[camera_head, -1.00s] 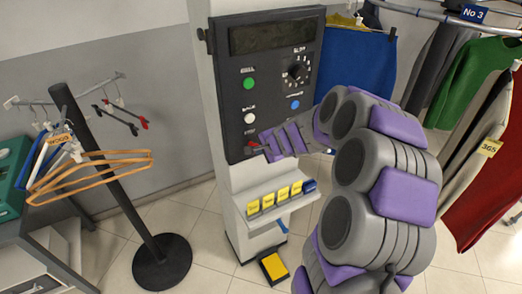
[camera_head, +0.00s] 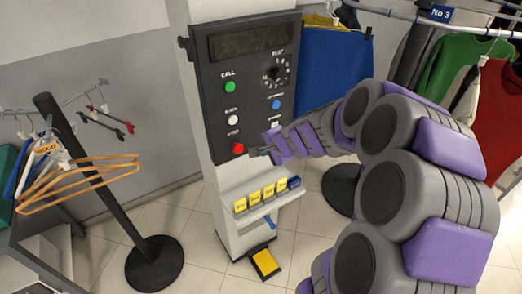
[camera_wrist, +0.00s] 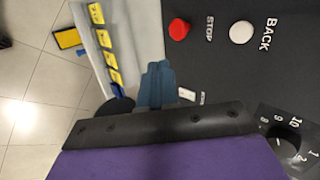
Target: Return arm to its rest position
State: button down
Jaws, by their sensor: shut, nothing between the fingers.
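My gripper (camera_head: 258,151) is shut and empty, just to the right of the red STOP button (camera_head: 237,148) on the dark control panel (camera_head: 217,100). A gap shows between the fingertips and the button. In the wrist view the shut fingers (camera_wrist: 157,82) point along the panel face, with the red button (camera_wrist: 179,29) clear of them and fully visible. My arm is extended from the right side of the head view, bent along its segments.
Below the panel is a small shelf (camera_head: 256,211) with several yellow tags and a blue one. A stand with hangers (camera_head: 80,180) is at left. Hanging garments, including a blue one (camera_head: 330,75) and a green one (camera_head: 465,75), fill the right. Tiled floor lies open between.

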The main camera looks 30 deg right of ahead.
jog(key=shift+d, duration=0.3)
jog(key=s+a+r+n+g+y, duration=0.1)
jog(key=s+a+n+g, duration=0.2)
jog(key=s+a+n, duration=0.5)
jog(key=s+a+r+n+g+y, duration=0.15)
jog(key=s+a, duration=0.45)
jog(key=a, duration=0.6)
jog(key=s+d+n+g+h, duration=0.2)
jog(key=s+n+g+h, duration=0.2)
jog(key=s, duration=1.5)
jog(key=n+g, duration=0.2)
jog(key=shift+s+d+f+n, duration=0.15)
jog(key=shift+s+f+n, duration=0.1)
jog(key=shift+f+n, duration=0.1)
